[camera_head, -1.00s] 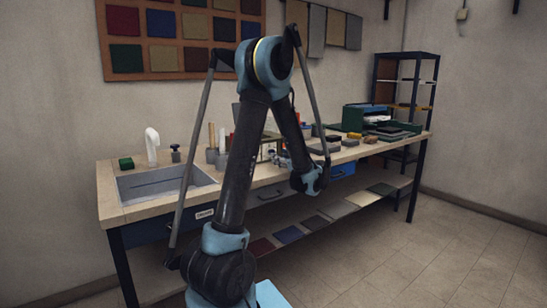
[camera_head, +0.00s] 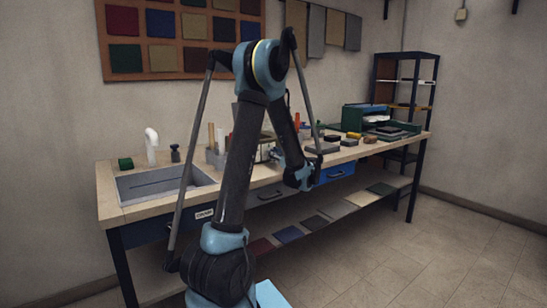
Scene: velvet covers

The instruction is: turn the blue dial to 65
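No blue dial can be made out in the head view; it is either hidden behind my arm or too small to tell. My arm stands in the middle of the picture and bends down to its end (camera_head: 300,177) at the bench's front edge. My gripper's fingers cannot be made out there, so whether they are open or shut does not show. The workbench (camera_head: 140,208) runs behind my arm, with small items crowded on its middle part, partly covered by my forearm.
A green machine (camera_head: 365,115) and small blocks stand at the right. A blue drawer (camera_head: 337,172) is below. The floor at right is clear.

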